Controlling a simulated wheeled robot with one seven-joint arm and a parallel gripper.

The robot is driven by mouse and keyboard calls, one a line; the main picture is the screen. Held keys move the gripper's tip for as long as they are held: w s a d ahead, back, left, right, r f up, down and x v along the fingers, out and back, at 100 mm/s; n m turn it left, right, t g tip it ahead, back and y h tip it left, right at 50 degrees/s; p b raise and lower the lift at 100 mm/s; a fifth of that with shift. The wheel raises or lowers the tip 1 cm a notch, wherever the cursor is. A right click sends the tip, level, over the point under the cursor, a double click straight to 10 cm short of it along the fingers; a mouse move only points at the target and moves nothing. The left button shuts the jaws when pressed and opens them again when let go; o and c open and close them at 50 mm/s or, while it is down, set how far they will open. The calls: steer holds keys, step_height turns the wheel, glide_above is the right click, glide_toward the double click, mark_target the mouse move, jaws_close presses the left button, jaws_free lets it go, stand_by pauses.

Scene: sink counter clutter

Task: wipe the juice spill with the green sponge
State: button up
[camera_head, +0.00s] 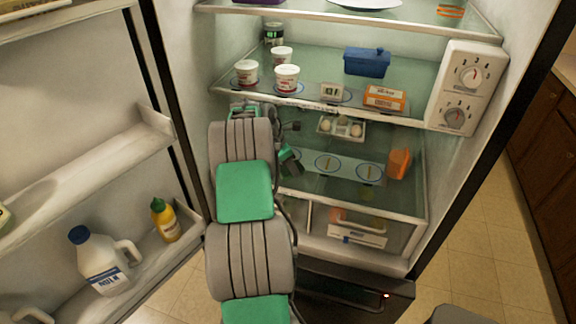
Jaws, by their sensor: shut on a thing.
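My gripper (288,163) is inside the open fridge, low over the left part of the middle glass shelf (405,195). It is small and partly hidden by my own arm. It is shut on a small green piece (287,154) that looks like the green sponge; I cannot tell whether it touches the shelf. I cannot make out a juice spill for certain. An orange carton (399,163) stands on the same shelf at the right.
The upper shelf holds white tubs (287,78), a blue container (367,61) and an orange box (385,97). An egg tray (341,128) is behind my gripper. The open door at left holds a milk jug (101,262) and a yellow bottle (165,220). A drawer (357,236) is below.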

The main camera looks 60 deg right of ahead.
steer(key=shift+d+f, duration=0.1)
steer(key=shift+d, duration=0.15)
